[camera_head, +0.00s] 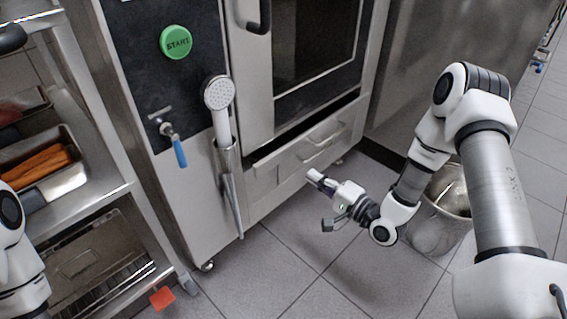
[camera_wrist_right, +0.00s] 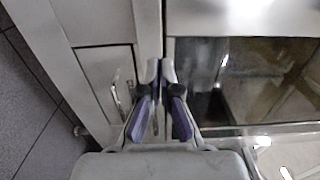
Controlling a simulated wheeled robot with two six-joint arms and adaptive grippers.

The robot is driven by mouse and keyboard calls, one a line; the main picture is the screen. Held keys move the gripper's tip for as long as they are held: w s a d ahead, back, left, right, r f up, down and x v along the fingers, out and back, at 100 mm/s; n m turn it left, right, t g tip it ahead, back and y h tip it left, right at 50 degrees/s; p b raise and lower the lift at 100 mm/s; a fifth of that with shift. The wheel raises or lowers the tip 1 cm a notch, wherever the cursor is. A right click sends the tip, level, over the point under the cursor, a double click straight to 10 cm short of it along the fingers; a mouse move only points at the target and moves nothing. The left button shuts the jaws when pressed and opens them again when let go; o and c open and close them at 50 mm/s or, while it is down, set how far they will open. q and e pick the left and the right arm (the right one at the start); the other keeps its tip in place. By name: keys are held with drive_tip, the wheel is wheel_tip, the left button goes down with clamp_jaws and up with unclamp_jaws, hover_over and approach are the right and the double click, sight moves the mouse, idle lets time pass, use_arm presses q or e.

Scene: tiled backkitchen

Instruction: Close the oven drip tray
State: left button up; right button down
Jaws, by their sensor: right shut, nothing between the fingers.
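The oven drip tray (camera_head: 312,132) is below the oven door in the head view. It juts out a little from the oven front, with a dark gap along its top edge and a handle on its face. My right gripper (camera_head: 316,178) is shut and empty, low in front of the oven and near the panel under the tray. In the right wrist view the closed fingertips (camera_wrist_right: 160,72) are in front of the oven front; whether they touch it I cannot tell. Part of my left arm shows at the left edge, but its gripper is out of view.
The oven door (camera_head: 315,45) is above the tray. A hand shower (camera_head: 219,95) hangs left of it, below the green start button (camera_head: 176,42). A metal bin (camera_head: 440,215) stands behind my right arm. A rack (camera_head: 105,190) with trays is at left. Tiled floor is open in front.

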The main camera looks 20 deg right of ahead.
sight(279, 154)
drive_tip(key=b+x, duration=0.2)
drive_tip(key=x, duration=0.3)
drive_tip(key=b+x, duration=0.2)
drive_tip(key=x, duration=0.3)
drive_tip(key=shift+f, duration=0.2)
drive_tip(key=shift+w+r, duration=0.15)
drive_tip(key=shift+w, duration=0.15)
